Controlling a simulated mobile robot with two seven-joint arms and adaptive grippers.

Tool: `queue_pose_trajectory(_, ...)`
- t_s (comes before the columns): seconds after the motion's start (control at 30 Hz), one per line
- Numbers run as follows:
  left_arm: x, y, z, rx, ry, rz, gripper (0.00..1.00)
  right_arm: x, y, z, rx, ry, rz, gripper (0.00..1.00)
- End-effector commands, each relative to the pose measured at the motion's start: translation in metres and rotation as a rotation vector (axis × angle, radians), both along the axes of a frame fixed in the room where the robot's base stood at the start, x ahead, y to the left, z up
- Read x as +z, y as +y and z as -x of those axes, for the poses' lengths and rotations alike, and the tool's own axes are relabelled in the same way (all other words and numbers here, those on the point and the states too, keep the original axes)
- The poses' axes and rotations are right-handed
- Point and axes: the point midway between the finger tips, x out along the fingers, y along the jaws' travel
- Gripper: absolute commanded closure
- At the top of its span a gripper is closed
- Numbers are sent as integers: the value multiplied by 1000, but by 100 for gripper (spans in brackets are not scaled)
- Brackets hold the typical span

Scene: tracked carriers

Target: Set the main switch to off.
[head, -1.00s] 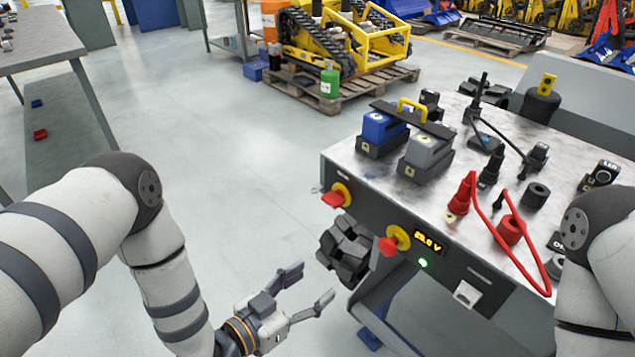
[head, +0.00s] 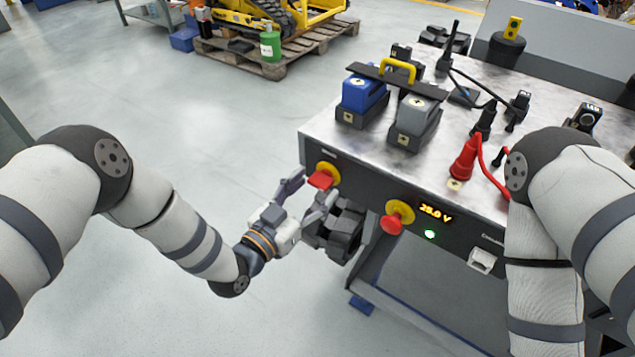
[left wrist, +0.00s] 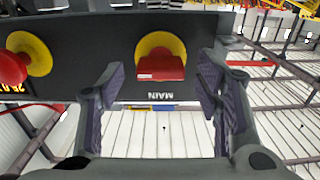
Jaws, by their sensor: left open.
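The main switch (head: 322,177) is a red handle on a yellow disc at the left end of the dark front panel. In the left wrist view the switch (left wrist: 160,67) shows upside down beside the word MAIN, its red handle lying level across the disc. My left gripper (head: 310,189) is open in front of the switch. In the left wrist view its fingers (left wrist: 163,78) stand either side of the handle, with a gap on both sides and no contact visible. My right arm shows at the right; its gripper is out of frame.
A second red knob on a yellow base (head: 394,218) sits right of the switch, near a lit voltage display (head: 435,214) and a green light (head: 429,234). The bench top holds blue (head: 365,95) and grey battery packs (head: 414,122).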

Motion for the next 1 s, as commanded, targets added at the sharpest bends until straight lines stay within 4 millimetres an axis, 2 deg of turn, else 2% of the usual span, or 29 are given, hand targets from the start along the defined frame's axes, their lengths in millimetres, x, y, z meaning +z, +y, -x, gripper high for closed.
queue_pose_trajectory(0.2, -1, -12, -17, 1, 0, 0, 42, -4, 0, 4, 0, 12, 0, 100)
queue_pose_trajectory(0.43, 1, -13, -18, 0, -1, 0, 42, -3, 0, 3, 1, 11, 0, 100)
queue_pose_trajectory(0.6, 0, -13, -18, 0, -1, -1, 80, -3, 0, 3, 1, 10, 0, 100)
queue_pose_trajectory(0.67, 0, -13, -18, 0, -1, -1, 90, -3, 0, 3, 1, 10, 0, 100)
queue_pose_trajectory(1.0, -1, -13, -18, 0, 23, 30, 90, -5, 0, 4, 1, 15, 0, 100)
